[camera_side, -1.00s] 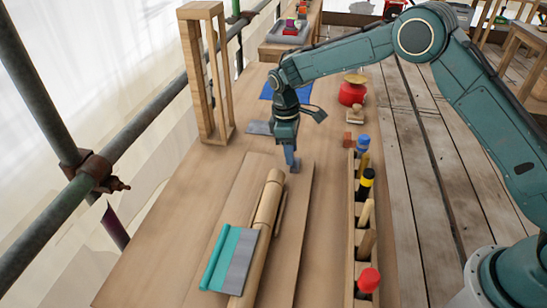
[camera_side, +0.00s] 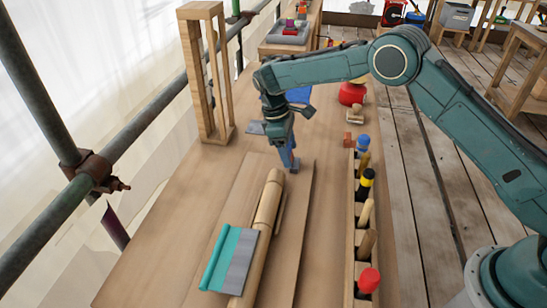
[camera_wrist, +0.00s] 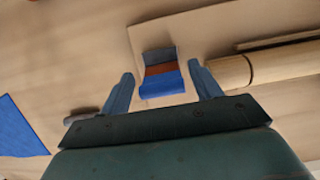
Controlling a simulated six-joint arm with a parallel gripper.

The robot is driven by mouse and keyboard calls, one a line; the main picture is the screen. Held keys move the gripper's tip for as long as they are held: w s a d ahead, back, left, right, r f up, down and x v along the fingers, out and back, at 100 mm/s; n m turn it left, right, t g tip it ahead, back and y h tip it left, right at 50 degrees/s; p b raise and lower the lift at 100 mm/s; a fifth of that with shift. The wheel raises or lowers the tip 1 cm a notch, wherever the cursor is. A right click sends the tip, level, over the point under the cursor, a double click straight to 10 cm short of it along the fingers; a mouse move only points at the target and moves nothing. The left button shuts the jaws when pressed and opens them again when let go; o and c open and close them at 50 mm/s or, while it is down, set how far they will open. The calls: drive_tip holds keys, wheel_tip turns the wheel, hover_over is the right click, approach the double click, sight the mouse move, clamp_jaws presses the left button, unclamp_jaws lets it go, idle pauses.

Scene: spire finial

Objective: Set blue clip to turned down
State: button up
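The blue clip (camera_wrist: 160,86) shows in the wrist view as a blue flap in front of an orange-brown strip and a grey block (camera_wrist: 159,54). It sits at the edge of a thin wooden board (camera_wrist: 205,32). My gripper (camera_wrist: 162,72) is open, with one finger on each side of the clip and a gap on both sides. In the side view my gripper (camera_side: 290,160) leans, its tips low at the far end of the board. There the fingers largely hide the clip, and I cannot tell its exact angle.
A turned wooden spindle (camera_side: 268,203) lies on the board, with a teal and grey piece (camera_side: 230,258) at its near end. A wooden rack (camera_side: 350,245) of tools stands to the right. A tall wooden frame (camera_side: 207,75) stands at left. The bench's left front is clear.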

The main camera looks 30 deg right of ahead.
drive_tip(key=shift+s+d+r+t+y, duration=0.1)
drive_tip(key=shift+d+t+y, duration=0.05)
drive_tip(key=shift+t+y, duration=0.15)
idle(0.4)
drive_tip(key=shift+s+d, duration=0.1)
drive_tip(key=shift+s+d+t+y, duration=0.15)
drive_tip(key=shift+s+t+y, duration=0.15)
drive_tip(key=shift+t+y, duration=0.45)
drive_tip(key=shift+r, duration=0.25)
wheel_tip(320, 180, up, 14)
drive_tip(key=s+d+r+m+t, duration=0.2)
drive_tip(key=s+d+r, duration=0.3)
drive_tip(key=s+r, duration=0.6)
drive_tip(key=shift+s+d+r+m, duration=0.2)
drive_tip(key=shift+s+m, duration=0.6)
drive_tip(key=shift+s, duration=0.4)
drive_tip(key=shift+t+y, duration=0.25)
